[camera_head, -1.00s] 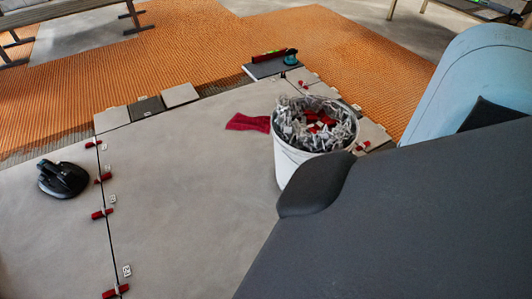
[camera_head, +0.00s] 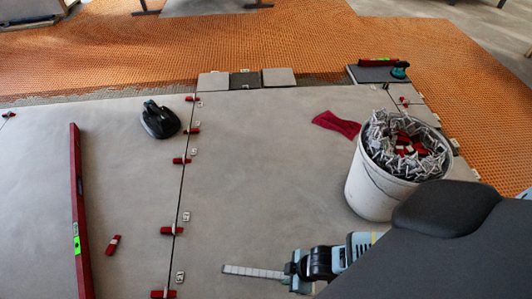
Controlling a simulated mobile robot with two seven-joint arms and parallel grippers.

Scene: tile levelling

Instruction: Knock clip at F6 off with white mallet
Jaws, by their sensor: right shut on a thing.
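Red clips with white stems stand along the dark seam between two large grey tiles, including ones at the far end (camera_head: 192,130), the middle (camera_head: 181,160) and nearer (camera_head: 172,231). Small white labels lie beside them, too small to read, so I cannot tell which clip is F6. My right gripper (camera_head: 284,272) is low in the picture, right of the seam and the near clips. A pale ridged strip (camera_head: 250,271) points left from it. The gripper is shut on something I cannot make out. No mallet head is recognisable. My left gripper is out of view.
A white bucket (camera_head: 375,190) of clips stands right, beside a red cloth (camera_head: 337,124). A black suction lifter (camera_head: 160,119), a red level (camera_head: 78,205) and a loose red wedge (camera_head: 113,245) lie left of the seam. The tile between seam and bucket is mostly clear.

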